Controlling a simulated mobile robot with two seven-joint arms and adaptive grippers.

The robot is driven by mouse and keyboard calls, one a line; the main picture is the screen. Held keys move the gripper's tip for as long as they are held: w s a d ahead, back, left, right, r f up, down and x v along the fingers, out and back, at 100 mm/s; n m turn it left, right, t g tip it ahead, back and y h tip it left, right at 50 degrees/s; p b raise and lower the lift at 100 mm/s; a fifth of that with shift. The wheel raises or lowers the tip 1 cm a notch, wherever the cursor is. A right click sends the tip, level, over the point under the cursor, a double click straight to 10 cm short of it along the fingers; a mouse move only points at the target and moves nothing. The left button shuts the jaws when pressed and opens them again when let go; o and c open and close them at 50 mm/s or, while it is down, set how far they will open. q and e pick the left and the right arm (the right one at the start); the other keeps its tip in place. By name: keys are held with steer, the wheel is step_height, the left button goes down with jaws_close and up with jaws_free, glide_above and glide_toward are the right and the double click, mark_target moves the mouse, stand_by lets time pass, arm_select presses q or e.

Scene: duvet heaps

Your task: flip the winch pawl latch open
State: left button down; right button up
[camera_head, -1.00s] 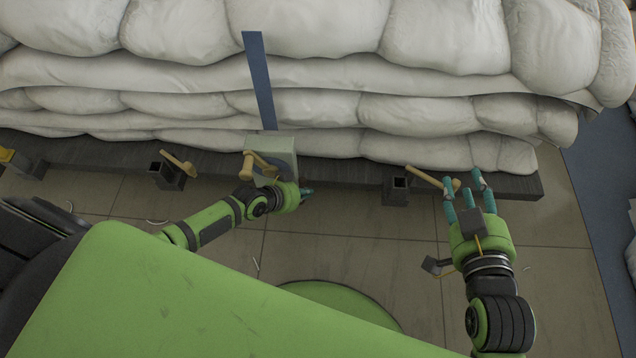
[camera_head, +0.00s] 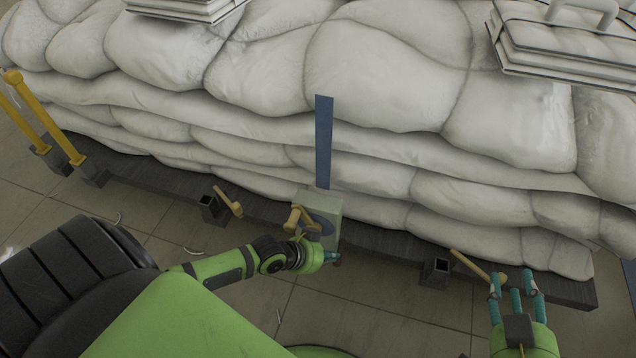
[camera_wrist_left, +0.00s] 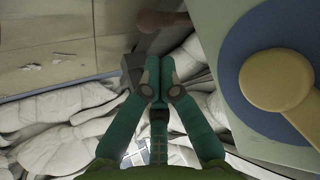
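The winch (camera_head: 333,206) is a pale grey-green box on the dark beam, with a blue strap (camera_head: 323,140) rising from it. Its tan crank (camera_head: 300,217) sits on a round blue face, also large at the right of the left wrist view (camera_wrist_left: 275,80). A reddish-brown lever tip (camera_head: 338,261), perhaps the pawl latch, shows beside my left gripper (camera_head: 331,256); in the wrist view a brown lever (camera_wrist_left: 163,20) and dark grey piece (camera_wrist_left: 133,68) lie just beyond its fingertips. The left fingers are together, with nothing clearly between them. My right gripper (camera_head: 515,284) is open and empty.
Stacked white duvets (camera_head: 400,60) rise behind the beam (camera_head: 375,238). Dark sockets (camera_head: 436,272) and tan levers (camera_head: 478,266) are along the beam, one lever close to my right fingers. Yellow posts (camera_head: 50,120) stand at the left. The tiled floor in front is largely clear.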

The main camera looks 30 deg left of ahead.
arm_select(q)
steer(key=v, duration=0.6)
stand_by(0.4)
